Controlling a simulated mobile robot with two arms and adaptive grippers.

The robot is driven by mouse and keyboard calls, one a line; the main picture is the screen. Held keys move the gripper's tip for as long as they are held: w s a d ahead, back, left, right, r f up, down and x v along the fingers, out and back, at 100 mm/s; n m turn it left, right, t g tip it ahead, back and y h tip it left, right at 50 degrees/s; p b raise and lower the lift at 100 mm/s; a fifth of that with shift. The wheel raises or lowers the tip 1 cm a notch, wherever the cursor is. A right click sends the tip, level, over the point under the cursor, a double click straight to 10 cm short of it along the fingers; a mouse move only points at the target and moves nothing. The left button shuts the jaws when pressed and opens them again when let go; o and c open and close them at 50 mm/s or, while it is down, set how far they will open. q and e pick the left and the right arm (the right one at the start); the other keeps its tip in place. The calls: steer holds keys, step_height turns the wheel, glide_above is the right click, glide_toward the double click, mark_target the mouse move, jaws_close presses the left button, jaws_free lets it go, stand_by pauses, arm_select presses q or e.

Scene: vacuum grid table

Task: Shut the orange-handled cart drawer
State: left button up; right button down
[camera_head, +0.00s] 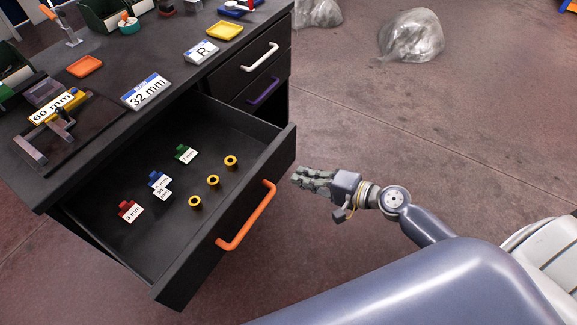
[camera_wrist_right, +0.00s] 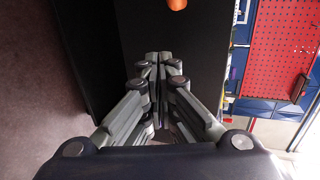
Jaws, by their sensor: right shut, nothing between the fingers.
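The cart drawer (camera_head: 190,262) with the orange handle (camera_head: 247,218) is pulled well out of the black cart. Labelled red, blue and green parts and three yellow rings lie inside it. My right gripper (camera_head: 298,176) is shut and empty, just right of the drawer front's far end, beyond the orange handle. In the right wrist view the shut fingers (camera_wrist_right: 158,60) point at a dark panel, with a piece of the orange handle (camera_wrist_right: 177,4) at the top edge. Whether the fingertips touch the drawer front I cannot tell. My left gripper is not in view.
Two shut drawers with a white handle (camera_head: 260,57) and a purple handle (camera_head: 263,91) sit behind the open one. The cart top (camera_head: 140,60) carries trays, labels and a clamp-like fixture. Clear plastic bags (camera_head: 411,36) lie on the floor behind; the floor right of the drawer is free.

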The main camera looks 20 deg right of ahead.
mark_target(278, 167)
steer(key=w+a+p, duration=0.1)
steer(key=w+a, duration=0.1)
steer(key=w, duration=0.1)
steer(key=shift+a, duration=0.1)
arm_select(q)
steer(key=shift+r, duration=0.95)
arm_select(e)
steer(key=shift+w+a+f, duration=0.1)
steer(key=shift+w+a, duration=0.2)
